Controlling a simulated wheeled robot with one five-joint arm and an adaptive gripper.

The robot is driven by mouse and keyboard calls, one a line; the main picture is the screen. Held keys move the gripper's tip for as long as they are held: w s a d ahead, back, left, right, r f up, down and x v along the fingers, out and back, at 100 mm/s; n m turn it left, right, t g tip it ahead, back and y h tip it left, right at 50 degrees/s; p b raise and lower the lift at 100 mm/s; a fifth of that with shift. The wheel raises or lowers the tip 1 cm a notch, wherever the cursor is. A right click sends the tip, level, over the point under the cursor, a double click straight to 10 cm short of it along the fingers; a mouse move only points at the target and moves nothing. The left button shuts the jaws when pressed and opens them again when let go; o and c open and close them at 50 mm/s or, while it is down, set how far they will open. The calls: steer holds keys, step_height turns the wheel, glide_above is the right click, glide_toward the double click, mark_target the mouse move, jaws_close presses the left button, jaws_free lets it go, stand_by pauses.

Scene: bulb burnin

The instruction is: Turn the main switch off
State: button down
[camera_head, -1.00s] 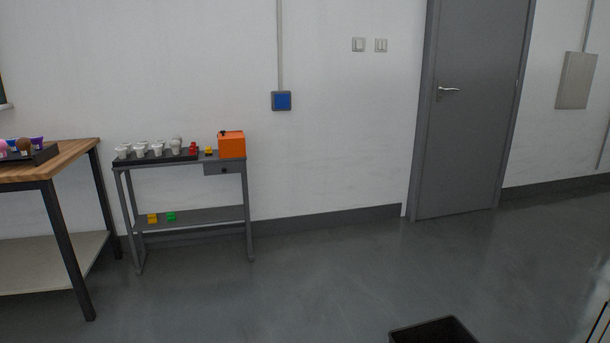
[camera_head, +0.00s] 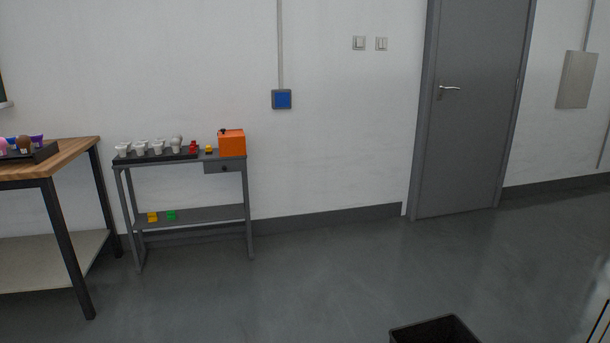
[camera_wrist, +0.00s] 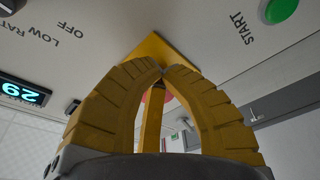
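In the wrist view my gripper (camera_wrist: 161,73) is upside down to the panel's lettering, and its two curved yellow fingers meet at the tips. The tips are close in front of a yellow plate (camera_wrist: 150,47) on a pale panel. A red round part (camera_wrist: 166,96) shows between and behind the fingers; it looks like the main switch's knob, mostly hidden. Whether the tips touch it, and which way it is turned, I cannot tell. My gripper and this panel are not in the head view.
Beside the plate are a green START button (camera_wrist: 280,10), OFF and LOW RATE lettering, and a lit display (camera_wrist: 22,92) reading 29. The head view shows a grey side table (camera_head: 190,213), a wooden-topped bench (camera_head: 75,155), a grey door (camera_head: 470,110), a black bin (camera_head: 435,330) and open floor.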

steer(key=c, duration=2)
jaws_free()
steer(key=shift+s+d+f, duration=0.1)
steer(key=shift+s+f, duration=0.05)
steer(key=shift+f, duration=0.05)
steer(key=shift+f, duration=0.1)
jaws_close()
step_height(320, 180, down, 3)
steer(key=b, duration=0.3)
steer(key=shift+s, duration=0.1)
